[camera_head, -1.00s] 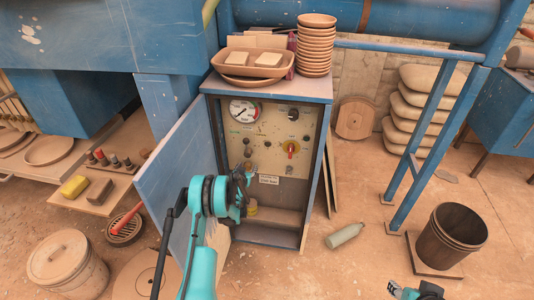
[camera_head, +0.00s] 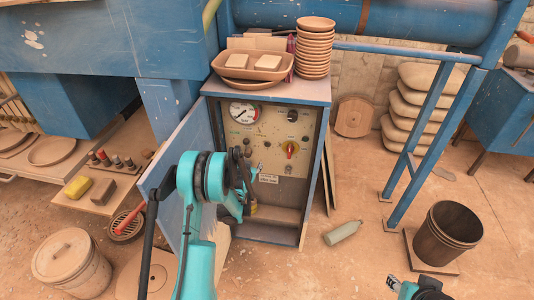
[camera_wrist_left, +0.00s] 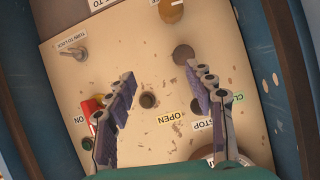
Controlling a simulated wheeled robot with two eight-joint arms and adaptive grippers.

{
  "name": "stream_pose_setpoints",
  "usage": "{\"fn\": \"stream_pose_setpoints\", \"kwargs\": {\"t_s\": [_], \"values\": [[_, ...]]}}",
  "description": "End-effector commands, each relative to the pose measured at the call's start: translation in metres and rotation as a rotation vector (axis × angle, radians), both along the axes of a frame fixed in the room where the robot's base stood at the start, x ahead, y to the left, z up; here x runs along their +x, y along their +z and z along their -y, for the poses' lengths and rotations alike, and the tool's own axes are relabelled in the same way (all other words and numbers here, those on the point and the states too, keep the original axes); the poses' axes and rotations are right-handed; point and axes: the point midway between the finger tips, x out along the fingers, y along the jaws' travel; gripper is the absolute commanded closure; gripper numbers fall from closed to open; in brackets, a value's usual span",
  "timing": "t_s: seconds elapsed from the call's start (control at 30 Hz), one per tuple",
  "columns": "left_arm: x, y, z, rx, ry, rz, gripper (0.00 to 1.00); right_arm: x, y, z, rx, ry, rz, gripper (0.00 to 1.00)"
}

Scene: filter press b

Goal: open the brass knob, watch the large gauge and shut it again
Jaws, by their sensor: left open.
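The large gauge (camera_head: 243,112), with a white dial, is at the upper left of the cream panel in the head view. Its rim shows at the lower edge of the left wrist view (camera_wrist_left: 225,156), where the panel appears upside down. A round brass-coloured knob (camera_wrist_left: 171,10) is at the top of that view, beyond the fingertips. My left gripper (camera_wrist_left: 160,73) is open and empty, facing the panel with its fingers apart. In the head view my left gripper (camera_head: 250,176) covers the panel's lower left, hiding the brass knob. My right gripper (camera_head: 422,289) is partly cut off at the bottom edge.
The blue cabinet door (camera_head: 184,165) stands open to the left, close to my left arm. A red switch (camera_head: 291,148) and a key switch (camera_wrist_left: 75,50) share the panel. A bottle (camera_head: 343,233) and bucket (camera_head: 447,236) are on the floor right of the cabinet.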

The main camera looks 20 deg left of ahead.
Motion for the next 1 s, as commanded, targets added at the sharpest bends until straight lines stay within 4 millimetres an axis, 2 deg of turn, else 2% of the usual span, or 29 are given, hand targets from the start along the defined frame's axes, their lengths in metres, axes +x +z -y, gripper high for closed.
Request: {"fn": "stream_pose_setpoints", "kwargs": {"t_s": [0.03,0.2,0.6,0.8,1.0], "values": [[-0.001,0.011,0.006,-0.020,-0.005,-0.006,0.46,0.000,0.001,0.000,0.000,0.000,0.000,0.60],[-0.008,0.042,0.023,-0.086,-0.020,-0.026,0.46,0.000,0.003,0.000,0.000,0.000,0.000,0.60],[-0.034,0.107,0.069,-0.235,-0.062,-0.072,0.46,0.000,0.008,0.000,0.000,0.000,0.000,0.60],[-0.048,0.130,0.088,-0.293,-0.081,-0.090,0.46,0.000,0.009,0.000,0.000,0.000,0.000,0.60],[-0.055,0.141,0.097,-0.322,-0.090,-0.101,0.46,0.000,0.010,0.000,0.000,0.000,0.000,0.60]]}}
